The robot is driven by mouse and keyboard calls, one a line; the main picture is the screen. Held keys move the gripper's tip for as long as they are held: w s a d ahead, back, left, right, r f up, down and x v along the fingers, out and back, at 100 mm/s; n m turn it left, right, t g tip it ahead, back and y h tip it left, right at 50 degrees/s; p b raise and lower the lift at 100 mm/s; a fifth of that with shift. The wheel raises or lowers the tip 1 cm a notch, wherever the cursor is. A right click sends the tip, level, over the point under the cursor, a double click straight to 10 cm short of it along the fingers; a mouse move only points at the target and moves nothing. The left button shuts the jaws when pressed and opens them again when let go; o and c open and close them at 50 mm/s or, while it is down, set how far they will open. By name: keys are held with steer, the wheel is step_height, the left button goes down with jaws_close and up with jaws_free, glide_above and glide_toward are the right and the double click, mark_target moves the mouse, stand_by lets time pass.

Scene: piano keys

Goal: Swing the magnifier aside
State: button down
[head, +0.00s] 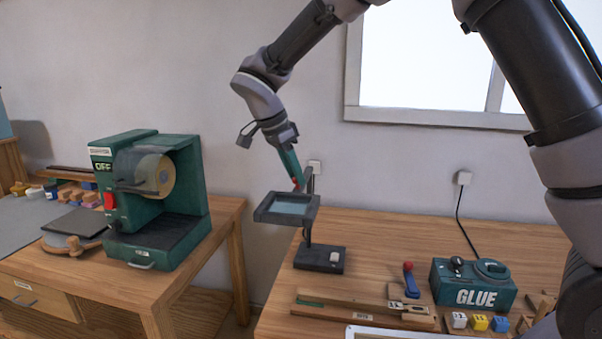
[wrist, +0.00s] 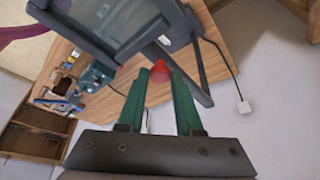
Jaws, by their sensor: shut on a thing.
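The magnifier (head: 287,209) is a dark square frame with a pale lens, held on a thin post above a dark base (head: 319,259) at the left end of the right-hand workbench. Its lens extends left past the bench edge, over the gap between the benches. My gripper (head: 296,180) reaches down from above, its green fingers shut on the magnifier's red knob (wrist: 170,63). In the wrist view, the framed lens (wrist: 112,22) fills the top, and my gripper (wrist: 165,76) has the knob between its fingertips. The knob is partly hidden by the fingers.
A green machine (head: 150,200) marked OFF stands on the left bench. On the right workbench (head: 405,245) are a green GLUE box (head: 473,284), a blue-handled tool with a red tip (head: 410,280), wooden strips and small coloured blocks. A window is behind; the gap between benches is open.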

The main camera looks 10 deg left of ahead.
steer(key=shift+a+r, duration=0.1)
steer(key=shift+a, duration=0.05)
steer(key=c, duration=0.6)
jaws_free()
steer(key=v, duration=1)
steer(key=shift+a+r, duration=0.1)
steer(key=shift+r, duration=0.25)
steer(key=d+r+n+y, duration=0.15)
steer(key=d+r, duration=0.25)
steer(key=d, duration=0.8)
steer(key=d+r+n+y, duration=0.15)
steer(key=d+r, duration=0.25)
steer(key=d, duration=0.9)
steer(key=s+d+t, duration=0.1)
steer(key=s+d, duration=0.2)
steer(key=d, duration=0.2)
steer(key=s+d+f+n+t+y, duration=0.1)
steer(key=s+d, duration=0.3)
steer(key=d, duration=0.2)
steer(key=s+d+n+t+y, duration=0.1)
steer(key=s+d+t, duration=0.1)
steer(key=d, duration=0.4)
steer(key=shift+s+d+f, duration=0.1)
steer(key=shift+s+f, duration=0.2)
steer(key=shift+s, duration=0.5)
